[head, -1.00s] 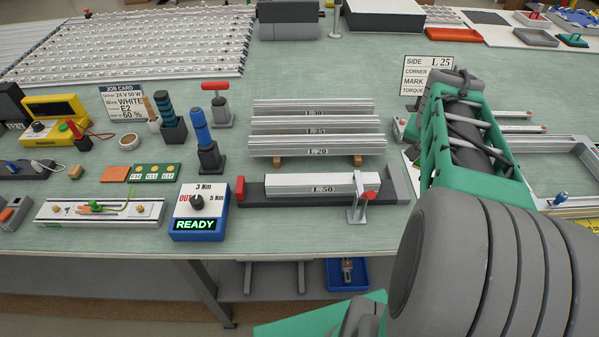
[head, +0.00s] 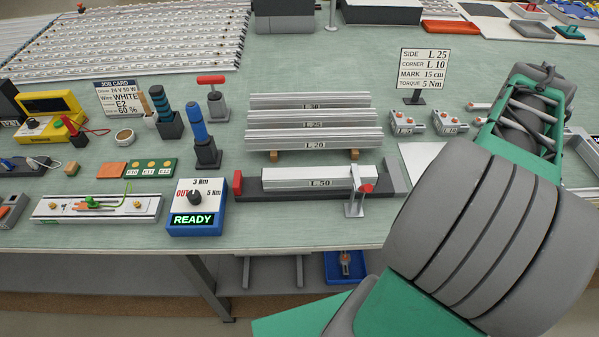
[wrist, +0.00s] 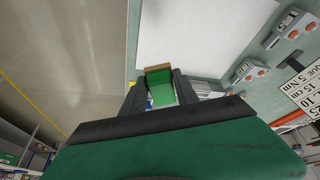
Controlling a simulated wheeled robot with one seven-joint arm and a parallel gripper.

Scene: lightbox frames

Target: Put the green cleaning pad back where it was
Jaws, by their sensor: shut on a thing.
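The green cleaning pad (wrist: 159,88) shows in the wrist view, with a brown far edge. It sits between the dark fingers of my gripper (wrist: 157,95), which is shut on it. The pad is in front of the near side of a white panel (wrist: 195,35); I cannot tell whether it touches anything below. In the head view my arm hides the gripper and the pad. No marked place for the pad can be made out.
Two grey corner pieces (head: 403,122) (head: 447,122) lie behind the white panel (head: 420,158). A sign (head: 424,68) stands behind them. The clamp fixture with the L 50 profile (head: 310,182) is left of my arm. The table's front edge (head: 300,248) is close.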

